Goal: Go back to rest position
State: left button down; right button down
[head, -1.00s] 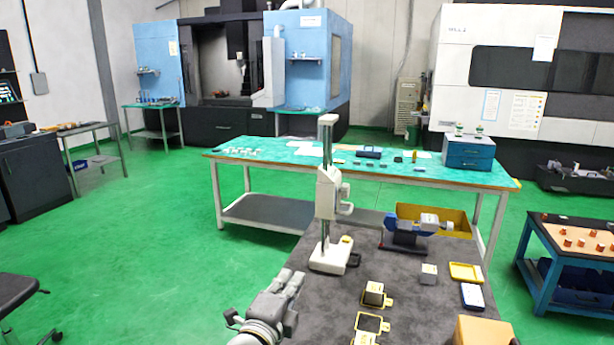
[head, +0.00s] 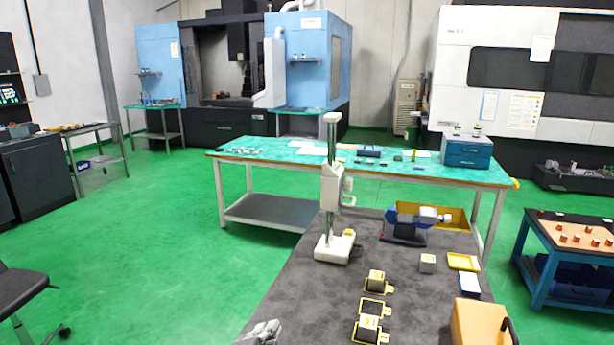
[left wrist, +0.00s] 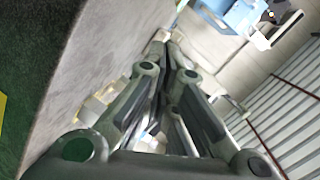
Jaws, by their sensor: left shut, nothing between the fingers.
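My left gripper (head: 262,333) shows at the bottom edge of the head view, low at the near left edge of the grey table (head: 290,290). In the left wrist view its fingers (left wrist: 168,42) come together at the tips, shut with nothing between them. The gripper is apart from the metal blocks on the table. Most of my left arm is hidden below the picture. My right gripper is in neither view.
Metal blocks, yellow frames (head: 373,308) and an orange box (head: 482,325) lie nearer. Green floor (head: 140,230) is open at left.

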pick_arm(q)
jog(key=s+a+f+n+g+y, duration=0.1)
jog(key=s+a+f+n+g, duration=0.4)
jog(key=s, duration=0.5)
jog(key=s+a+f+n+g+y, duration=0.15)
jog(key=s+a+f+n, duration=0.35)
jog(key=s, duration=0.6)
jog(key=s+a+f+n+g, duration=0.25)
jog(key=s+f+g, duration=0.35)
jog(key=s, duration=0.4)
notch_tip(320, 180, down, 28)
jog(key=s, duration=0.2)
jog(key=s+a+f+g, duration=0.1)
jog(key=s+a+f, duration=0.1)
jog(key=s+f, duration=1.3)
jog(key=shift+s+a, duration=0.35)
jog(key=shift+s, duration=0.5)
